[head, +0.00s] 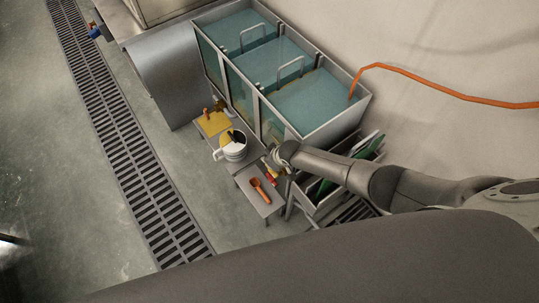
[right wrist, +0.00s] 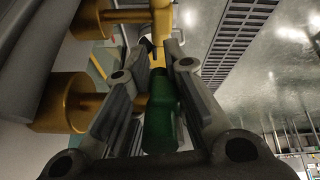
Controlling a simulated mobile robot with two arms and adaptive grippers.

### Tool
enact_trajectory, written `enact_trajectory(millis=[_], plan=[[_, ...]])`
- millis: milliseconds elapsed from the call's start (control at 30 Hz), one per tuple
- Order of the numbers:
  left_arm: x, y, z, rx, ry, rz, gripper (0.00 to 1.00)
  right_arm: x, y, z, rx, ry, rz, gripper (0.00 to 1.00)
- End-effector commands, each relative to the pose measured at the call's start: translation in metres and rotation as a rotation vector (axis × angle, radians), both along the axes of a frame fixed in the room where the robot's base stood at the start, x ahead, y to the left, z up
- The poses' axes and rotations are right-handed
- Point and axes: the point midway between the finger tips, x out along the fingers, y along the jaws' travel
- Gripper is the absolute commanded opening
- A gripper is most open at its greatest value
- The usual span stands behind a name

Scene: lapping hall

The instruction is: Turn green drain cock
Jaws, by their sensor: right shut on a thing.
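The green drain cock handle (right wrist: 160,118) lies between the two fingers of my right gripper (right wrist: 150,76) in the right wrist view. The fingers are shut on it, one on each side. A yellow-brass stem (right wrist: 158,55) continues beyond the green handle. In the head view my right gripper (head: 277,160) is at the near front corner of the tank (head: 338,123), and the green handle cannot be made out there. My left gripper is not in view.
Brass fittings (right wrist: 68,103) stand close left of my fingers. A low stand (head: 246,180) holds an orange scoop (head: 261,190); a white pot (head: 233,152) and a yellow cloth (head: 213,123) are farther along. A rack (head: 310,208) sits below my arm. A floor drain grate (head: 128,155) runs left.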

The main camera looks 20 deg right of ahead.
Motion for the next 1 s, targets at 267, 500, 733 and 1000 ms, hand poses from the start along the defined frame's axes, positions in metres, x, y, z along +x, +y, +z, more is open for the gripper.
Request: enact_trajectory(millis=[267, 500, 733, 1000], plan=[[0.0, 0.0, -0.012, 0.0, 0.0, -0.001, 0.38, 0.001, 0.0, -0.001, -0.061, 0.172, -0.002, 0.0], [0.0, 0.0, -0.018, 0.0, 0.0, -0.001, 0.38, -0.002, -0.001, -0.002, -0.093, 0.26, -0.001, 0.0], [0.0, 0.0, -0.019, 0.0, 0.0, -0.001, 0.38, -0.003, -0.001, -0.001, -0.103, 0.291, -0.001, 0.0], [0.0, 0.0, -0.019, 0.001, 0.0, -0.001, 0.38, -0.003, -0.001, -0.001, -0.104, 0.292, -0.001, 0.0]])
